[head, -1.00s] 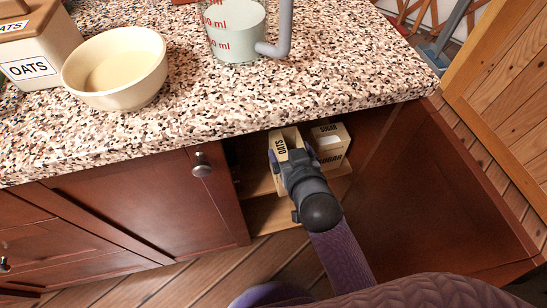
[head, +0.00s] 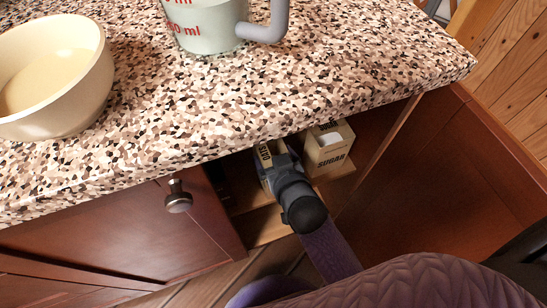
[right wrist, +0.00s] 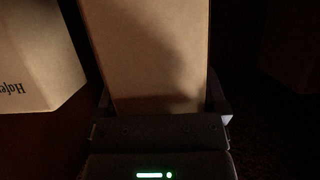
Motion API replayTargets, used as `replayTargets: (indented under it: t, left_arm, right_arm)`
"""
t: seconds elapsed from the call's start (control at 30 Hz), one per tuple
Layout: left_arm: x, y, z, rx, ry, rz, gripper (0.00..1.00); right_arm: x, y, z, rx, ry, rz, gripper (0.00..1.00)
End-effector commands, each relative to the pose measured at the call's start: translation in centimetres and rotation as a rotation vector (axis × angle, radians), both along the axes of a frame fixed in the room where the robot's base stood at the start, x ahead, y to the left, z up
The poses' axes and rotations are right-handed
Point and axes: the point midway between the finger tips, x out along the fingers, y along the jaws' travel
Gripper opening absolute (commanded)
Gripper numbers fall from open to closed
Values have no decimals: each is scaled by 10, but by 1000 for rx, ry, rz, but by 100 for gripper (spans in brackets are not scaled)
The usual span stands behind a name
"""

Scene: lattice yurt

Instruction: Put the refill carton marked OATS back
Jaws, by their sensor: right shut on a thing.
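The OATS carton (head: 265,157) is tan with a dark label. It is inside the open cupboard under the counter, partly hidden by the counter edge and my gripper. My right gripper (head: 278,168) is shut on it. In the right wrist view the plain brown face of the carton (right wrist: 150,50) stands between the fingers of my right gripper (right wrist: 160,105). Whether its base touches the shelf is hidden. My left gripper is not in view.
The speckled counter (head: 200,110) overhangs above, with a cream bowl (head: 85,85) and measuring jug (head: 205,25). In the right wrist view a carton with upside-down lettering (right wrist: 35,55) stands on the left.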

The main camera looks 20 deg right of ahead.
Motion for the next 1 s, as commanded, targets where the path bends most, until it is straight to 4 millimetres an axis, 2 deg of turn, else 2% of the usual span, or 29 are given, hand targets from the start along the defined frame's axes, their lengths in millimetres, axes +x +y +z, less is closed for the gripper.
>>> replayTargets:
  t: [0.17,0.2,0.53,1.0]
  left_arm:
    - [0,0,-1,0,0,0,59]
    - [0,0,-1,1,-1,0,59]
    - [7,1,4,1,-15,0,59]
    - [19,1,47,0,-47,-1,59]
  right_arm:
    - [0,0,-2,0,-2,1,0]
    - [0,0,-2,0,-1,0,99]
    - [-4,0,5,0,-1,0,100]
    - [-94,-3,44,0,0,-1,100]
